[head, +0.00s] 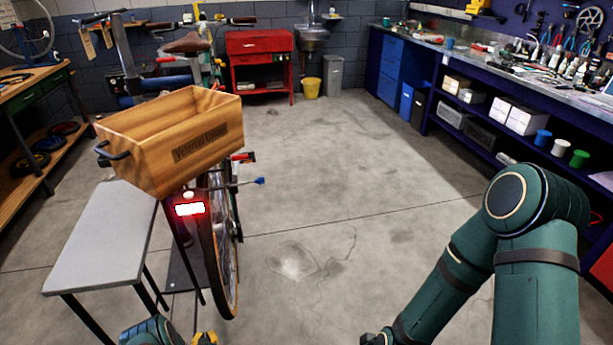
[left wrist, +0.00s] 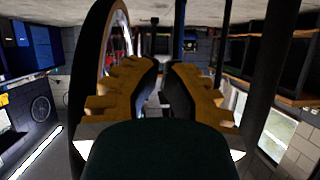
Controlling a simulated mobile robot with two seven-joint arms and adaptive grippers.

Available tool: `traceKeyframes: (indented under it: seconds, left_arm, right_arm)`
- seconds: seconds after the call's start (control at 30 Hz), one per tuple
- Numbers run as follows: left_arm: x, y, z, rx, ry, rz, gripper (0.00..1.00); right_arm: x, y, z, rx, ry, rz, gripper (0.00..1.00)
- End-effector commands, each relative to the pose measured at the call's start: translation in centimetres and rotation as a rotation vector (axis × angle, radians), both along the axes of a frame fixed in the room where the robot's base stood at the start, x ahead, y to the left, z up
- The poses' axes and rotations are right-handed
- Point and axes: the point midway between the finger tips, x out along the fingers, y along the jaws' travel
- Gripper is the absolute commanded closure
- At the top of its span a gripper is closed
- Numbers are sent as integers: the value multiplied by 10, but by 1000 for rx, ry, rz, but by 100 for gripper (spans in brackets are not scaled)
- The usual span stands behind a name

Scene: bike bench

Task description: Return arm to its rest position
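My left arm (head: 152,332) shows only at the bottom edge of the head view, left of centre. The yellow fingers of my left gripper (head: 205,339) just enter there, below the bike's rear wheel (head: 226,255). In the left wrist view my left gripper (left wrist: 165,70) has its two yellow fingers with dark pads apart, and I see nothing held between them. A dark tyre stands close beside its left finger. My right arm (head: 535,290) is bent at the right of the head view; its gripper is not clearly visible below the frame.
A wooden crate (head: 170,140) sits over the bike's rear, above a red light (head: 190,209). A grey side table (head: 105,235) stands at the left. A blue workbench (head: 480,130) lines the right, and a red tool cabinet (head: 260,60) stands behind. The middle floor is clear.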

Motion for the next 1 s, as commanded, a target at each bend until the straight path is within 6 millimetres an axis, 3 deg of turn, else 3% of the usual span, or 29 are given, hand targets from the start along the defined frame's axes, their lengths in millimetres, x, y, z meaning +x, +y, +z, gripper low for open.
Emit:
traceKeyframes:
  seconds: [0.27, 0.47, 0.57, 0.77, 0.9, 1.0]
  left_arm:
    - [9, -27, 31, -127, 124, -19, 100]
    - [4, -67, 69, -258, 260, -51, 100]
    - [-7, -95, 97, -337, 350, -74, 100]
    - [-60, -168, 173, -497, 576, -150, 100]
    - [-117, -211, 225, -577, 739, -205, 100]
    - [-155, -230, 254, -609, 833, -237, 100]
  right_arm:
    - [0, 0, 0, 0, -1, 0, 66]
    - [0, 0, 0, 0, 0, 0, 66]
    - [0, 0, 0, 0, 0, 0, 66]
    - [0, 0, 0, 0, 0, 0, 66]
    - [0, 0, 0, 0, 0, 0, 66]
    - [0, 0, 0, 0, 0, 0, 66]
